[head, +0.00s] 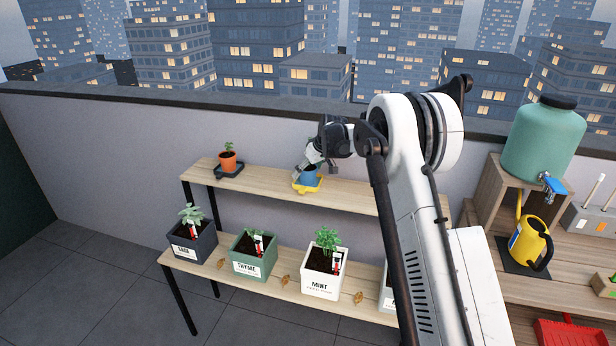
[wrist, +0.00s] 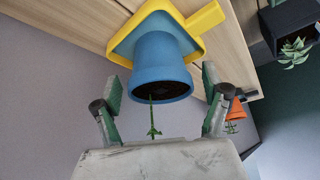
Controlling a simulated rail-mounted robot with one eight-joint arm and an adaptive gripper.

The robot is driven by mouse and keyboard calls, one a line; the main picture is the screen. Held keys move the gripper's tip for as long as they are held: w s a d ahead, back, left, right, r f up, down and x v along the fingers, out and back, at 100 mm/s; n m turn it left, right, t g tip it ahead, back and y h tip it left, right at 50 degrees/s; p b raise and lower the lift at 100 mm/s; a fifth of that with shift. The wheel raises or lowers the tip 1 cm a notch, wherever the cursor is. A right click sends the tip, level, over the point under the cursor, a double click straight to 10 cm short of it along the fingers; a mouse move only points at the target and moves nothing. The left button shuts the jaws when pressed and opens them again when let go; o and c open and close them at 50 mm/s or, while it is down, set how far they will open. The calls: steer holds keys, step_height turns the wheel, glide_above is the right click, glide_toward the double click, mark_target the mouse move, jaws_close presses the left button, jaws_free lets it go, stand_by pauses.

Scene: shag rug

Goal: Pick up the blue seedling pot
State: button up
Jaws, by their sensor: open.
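The blue seedling pot (head: 309,176) stands in a yellow saucer (head: 307,187) on the upper wooden shelf in the head view, partly hidden by my gripper (head: 308,163). In the wrist view the blue pot (wrist: 160,68) appears upside down, with a thin green seedling (wrist: 154,120) at its dark soil. The yellow saucer (wrist: 205,18) shows beyond its base. My gripper (wrist: 160,105) is open, with one finger on each side of the pot's rim. Visible gaps separate both fingers from the pot in that view.
An orange pot (head: 228,161) on a dark saucer stands to the left on the same shelf (head: 262,183). Labelled herb planters, including mint (head: 322,265), line the lower shelf. A yellow watering can (head: 530,243) and green tank (head: 545,140) stand at right. A wall runs behind.

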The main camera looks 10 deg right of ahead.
steer(key=shift+c, duration=0.2)
steer(key=shift+r, duration=0.1)
steer(key=c, duration=1.4)
steer(key=shift+o, duration=0.2)
steer(key=shift+r, duration=0.5)
steer(key=r, duration=0.2)
steer(key=a+r, duration=0.1)
steer(key=shift+s+r, duration=0.35)
steer(key=shift+r, duration=0.05)
steer(key=s+a+r, duration=0.5)
steer(key=a+r, duration=0.1)
steer(key=a, duration=0.3)
steer(key=shift+s+p, duration=0.35)
steer(key=shift+p, duration=0.1)
